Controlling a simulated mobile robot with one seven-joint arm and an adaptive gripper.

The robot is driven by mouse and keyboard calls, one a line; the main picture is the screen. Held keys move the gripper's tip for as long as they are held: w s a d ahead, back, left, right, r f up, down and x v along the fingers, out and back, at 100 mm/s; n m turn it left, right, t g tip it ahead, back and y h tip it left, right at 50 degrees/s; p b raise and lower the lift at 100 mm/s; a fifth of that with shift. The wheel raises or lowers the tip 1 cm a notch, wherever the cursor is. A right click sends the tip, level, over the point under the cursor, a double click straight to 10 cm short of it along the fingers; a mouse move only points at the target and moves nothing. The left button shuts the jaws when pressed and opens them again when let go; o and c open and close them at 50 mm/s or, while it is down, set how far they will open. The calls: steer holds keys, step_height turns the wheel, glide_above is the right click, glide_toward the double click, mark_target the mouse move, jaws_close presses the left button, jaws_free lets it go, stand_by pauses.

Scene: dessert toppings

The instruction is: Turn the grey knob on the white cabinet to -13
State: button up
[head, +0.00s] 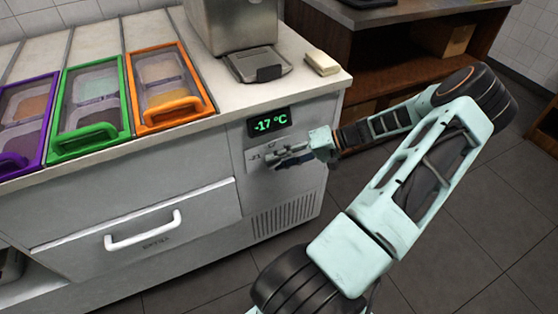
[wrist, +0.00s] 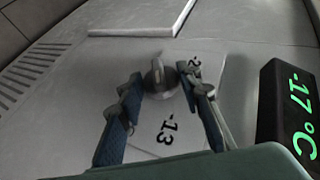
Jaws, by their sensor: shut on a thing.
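The white cabinet (head: 130,205) has a dark display (head: 269,122) reading -17 °C in green; the display also shows at the right of the wrist view (wrist: 290,105). The grey knob (wrist: 160,80) sits on a pale dial plate (wrist: 150,112) beside the display. A "-13" mark (wrist: 168,130) shows clearly on the plate; another number is partly covered by a finger. My gripper (head: 290,156) is at the cabinet front below the display. In the wrist view my gripper (wrist: 162,82) is shut on the knob, one finger on each side. The head view mostly hides the knob behind the fingers.
A drawer with a white handle (head: 143,232) is at the left of the cabinet front, and a vent (head: 286,215) is below the dial. Purple, green and orange topping bins (head: 170,90) line the countertop. Brown shelving (head: 400,60) stands behind my arm. Dark floor (head: 480,220) is open at right.

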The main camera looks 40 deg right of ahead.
stand_by(0.3)
steer(key=o, duration=1.1)
steer(key=shift+o, duration=0.2)
steer(key=v, duration=1.2)
